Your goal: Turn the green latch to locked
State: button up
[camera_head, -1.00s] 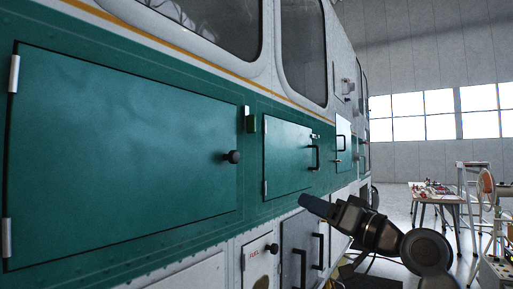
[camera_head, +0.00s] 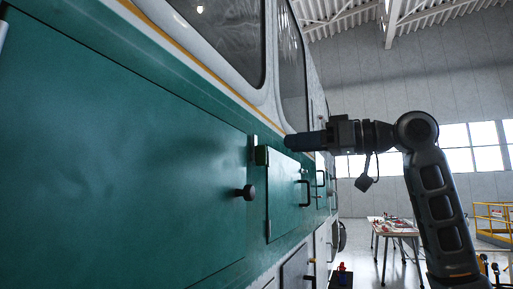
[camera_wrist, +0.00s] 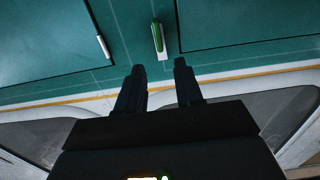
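The green latch (camera_head: 262,155) is on the helicopter's green side, between the large door and a smaller door. In the wrist view the latch (camera_wrist: 156,36) is a small green lever with a pale plate (camera_wrist: 162,52) at the end nearer my fingers. The lever lies roughly across the yellow stripe's direction. My gripper (camera_wrist: 159,68) is open and empty, its two dark fingers apart, with the latch in line with the gap between them. In the head view my gripper (camera_head: 290,142) is right of the latch, near the hull. I cannot tell its exact distance.
The large green door (camera_head: 120,150) has a protruding black knob (camera_head: 245,192). The smaller door (camera_head: 285,195) has a black handle (camera_head: 306,193). Windows (camera_wrist: 50,140) border the stripe. A table (camera_head: 394,228) with small items stands at the back right, beside open floor.

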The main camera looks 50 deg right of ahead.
aim_at(260, 150)
jog(key=p+x, duration=0.1)
jog(key=x, duration=0.6)
grip_shut()
dwell(0.3)
